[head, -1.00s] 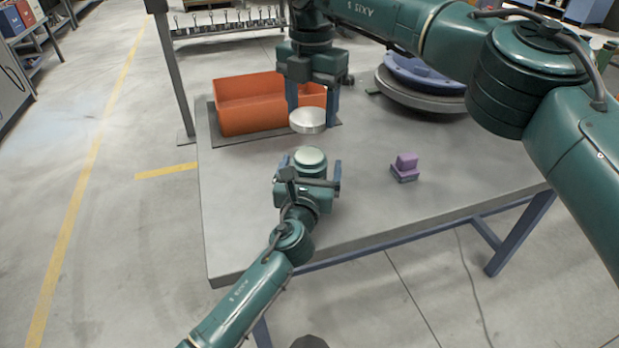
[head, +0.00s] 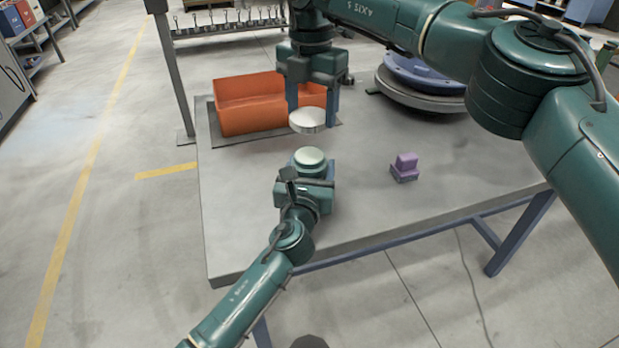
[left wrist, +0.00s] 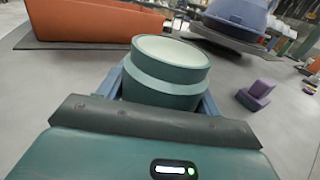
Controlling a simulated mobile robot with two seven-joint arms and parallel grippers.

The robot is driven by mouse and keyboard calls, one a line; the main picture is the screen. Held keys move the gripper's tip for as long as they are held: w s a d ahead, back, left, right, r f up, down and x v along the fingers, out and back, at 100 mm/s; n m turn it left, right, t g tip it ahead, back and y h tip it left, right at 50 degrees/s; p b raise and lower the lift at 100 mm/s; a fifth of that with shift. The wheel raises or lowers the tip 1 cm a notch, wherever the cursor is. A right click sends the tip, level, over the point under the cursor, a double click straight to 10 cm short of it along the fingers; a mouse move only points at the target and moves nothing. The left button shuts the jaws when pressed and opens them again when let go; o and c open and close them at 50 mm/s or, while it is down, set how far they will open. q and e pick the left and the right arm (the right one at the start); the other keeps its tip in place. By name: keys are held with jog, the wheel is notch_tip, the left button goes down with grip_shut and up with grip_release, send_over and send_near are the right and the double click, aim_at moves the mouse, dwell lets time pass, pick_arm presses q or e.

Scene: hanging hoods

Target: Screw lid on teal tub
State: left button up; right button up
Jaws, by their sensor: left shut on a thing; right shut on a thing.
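The teal tub (head: 309,163) stands near the table's front left part, its round pale top facing up. It fills the middle of the left wrist view (left wrist: 166,75). My left gripper (head: 309,178) is shut on the tub, with one finger on each side of it. The silver lid (head: 307,121) is held level above and slightly behind the tub, apart from it. My right gripper (head: 312,108) points straight down and is shut on the lid. The lid is not visible in the left wrist view.
An orange bin (head: 250,104) stands on a dark mat behind the lid. A blue round thing on a grey turntable (head: 418,98) is at the back right. A small purple block (head: 405,167) sits right of the tub. The table (head: 350,215) is clear around the tub.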

pick_arm(q)
jog(key=shift+c, duration=0.7)
pick_arm(e)
send_over(312, 155)
jog(key=shift+w+a+f, duration=0.1)
jog(key=shift+w+f, duration=0.05)
jog(key=shift+f, duration=1.1)
jog(key=shift+w+f, duration=0.15)
jog(key=shift+f, duration=1.1)
jog(key=shift+f, duration=0.9)
jog(key=shift+f, duration=0.6)
pick_arm(q)
jog(key=c, duration=0.5)
pick_arm(e)
jog(key=m, duration=0.6)
jog(key=shift+s, duration=0.15)
jog(key=m, duration=0.6)
jog(key=shift+s, duration=0.1)
jog(key=m, duration=0.4)
jog(key=shift+s, duration=0.1)
